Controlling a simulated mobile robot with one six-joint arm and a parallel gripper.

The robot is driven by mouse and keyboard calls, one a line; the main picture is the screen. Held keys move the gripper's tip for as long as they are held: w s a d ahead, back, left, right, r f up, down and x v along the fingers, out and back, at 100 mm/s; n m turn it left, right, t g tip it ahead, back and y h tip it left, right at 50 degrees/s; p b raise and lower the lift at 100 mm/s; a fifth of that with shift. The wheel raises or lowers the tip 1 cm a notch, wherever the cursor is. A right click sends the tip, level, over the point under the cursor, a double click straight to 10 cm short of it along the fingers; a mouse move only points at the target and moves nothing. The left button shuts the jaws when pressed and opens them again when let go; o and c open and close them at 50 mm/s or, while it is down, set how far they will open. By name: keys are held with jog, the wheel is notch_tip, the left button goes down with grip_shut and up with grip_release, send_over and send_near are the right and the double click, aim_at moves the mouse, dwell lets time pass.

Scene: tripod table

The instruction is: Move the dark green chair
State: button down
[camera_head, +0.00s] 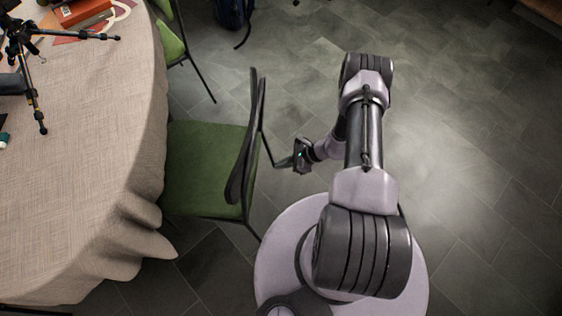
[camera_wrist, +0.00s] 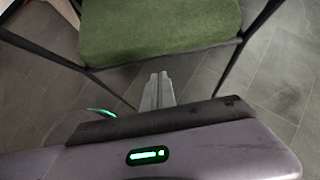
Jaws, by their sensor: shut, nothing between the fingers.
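The dark green chair (camera_head: 207,160) stands at the right side of the table in the head view, with its front part under the tablecloth edge. Its dark backrest (camera_head: 247,140) faces my arm. My gripper (camera_head: 281,162) is at the right of the backrest, low beside the chair's rear side. In the wrist view the green seat (camera_wrist: 155,25) fills the top, with dark frame bars running down on both sides. My gripper (camera_wrist: 159,80) shows there with its fingers together and empty, just below the seat's near edge. I cannot tell whether it touches the frame.
The table (camera_head: 100,180) with a beige cloth fills the left; a black tripod (camera_head: 30,50) and a red box (camera_head: 78,12) are on it. Another green chair (camera_head: 170,42) stands farther back. A dark blue bag (camera_head: 233,14) lies beyond. The tiled floor at right is clear.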

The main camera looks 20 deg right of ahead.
aim_at(255, 170)
jog(key=w+a+f+b, duration=0.1)
jog(key=a, duration=0.1)
jog(key=w+a+f+b, duration=0.1)
jog(key=a, duration=0.1)
jog(key=w+a+f+b, duration=0.1)
jog(key=shift+w+a+f, duration=0.1)
jog(key=shift+a+f, duration=0.3)
jog(key=shift+w+a+r, duration=0.15)
jog(key=shift+w+a, duration=0.1)
jog(key=shift+a, duration=0.2)
